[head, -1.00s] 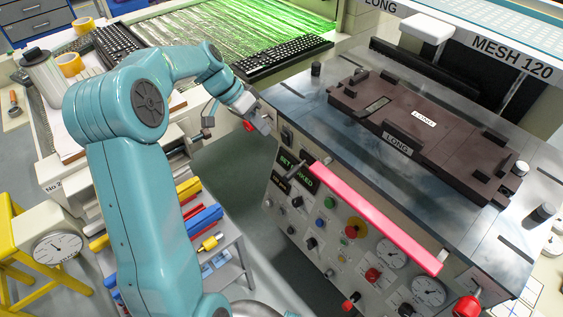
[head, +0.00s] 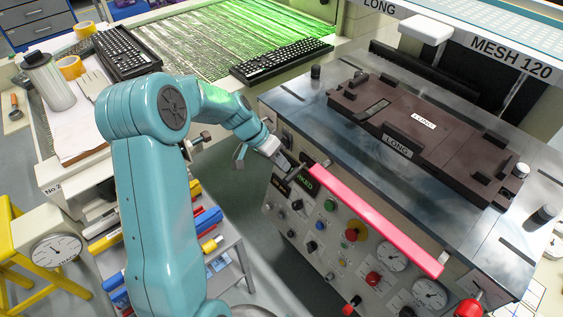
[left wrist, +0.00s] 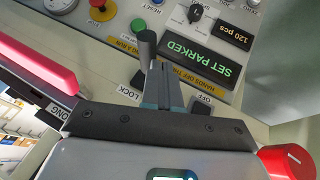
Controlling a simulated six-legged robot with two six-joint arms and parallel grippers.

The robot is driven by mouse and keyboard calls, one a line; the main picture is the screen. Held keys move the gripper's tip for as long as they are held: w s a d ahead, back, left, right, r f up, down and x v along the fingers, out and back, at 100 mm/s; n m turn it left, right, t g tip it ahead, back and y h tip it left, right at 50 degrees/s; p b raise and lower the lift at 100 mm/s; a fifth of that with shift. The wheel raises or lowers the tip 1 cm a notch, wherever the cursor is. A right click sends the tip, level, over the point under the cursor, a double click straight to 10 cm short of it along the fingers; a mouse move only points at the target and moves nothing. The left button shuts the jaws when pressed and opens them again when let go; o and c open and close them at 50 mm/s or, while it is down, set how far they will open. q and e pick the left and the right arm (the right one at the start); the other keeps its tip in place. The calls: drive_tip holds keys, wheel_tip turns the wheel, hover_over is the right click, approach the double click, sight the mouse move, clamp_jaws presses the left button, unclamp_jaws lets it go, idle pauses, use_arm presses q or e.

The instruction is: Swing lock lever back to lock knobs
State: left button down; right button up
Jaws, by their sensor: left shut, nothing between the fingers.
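The lock lever shows in the left wrist view as a dark grey rounded handle (left wrist: 147,44), close to the LOCK label on the control panel. My left gripper (left wrist: 165,82) is shut and empty, with its narrow fingers just right of the lever. I cannot tell whether they touch it. In the head view my left gripper (head: 285,164) is at the panel's upper left, by the dark lever (head: 301,171). A red knob (head: 468,306) sits at the machine's lower right corner; another red knob (left wrist: 293,161) shows in the wrist view. My right gripper is out of view.
A pink-red bar (head: 375,218) runs along the machine's front edge, close to the gripper. The control panel (head: 345,270) has buttons and gauges; its display (left wrist: 207,71) reads SET PARKED. The brown LONG fixture (head: 430,140) lies on the machine top. Black keyboards (head: 268,62) lie behind.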

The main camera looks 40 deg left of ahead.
sight(289, 176)
use_arm(q)
drive_tip(key=shift+d+f, duration=0.1)
drive_tip(key=shift+f, duration=0.05)
drive_tip(key=d+n+b, duration=0.1)
drive_tip(key=b, duration=0.1)
drive_tip(key=d+n+t+y+b, duration=0.1)
drive_tip(key=d+n+b, duration=0.1)
drive_tip(key=shift+s+f, duration=0.1)
drive_tip(key=shift+s, duration=0.1)
drive_tip(key=shift+d, duration=0.15)
drive_tip(key=shift+r, duration=0.2)
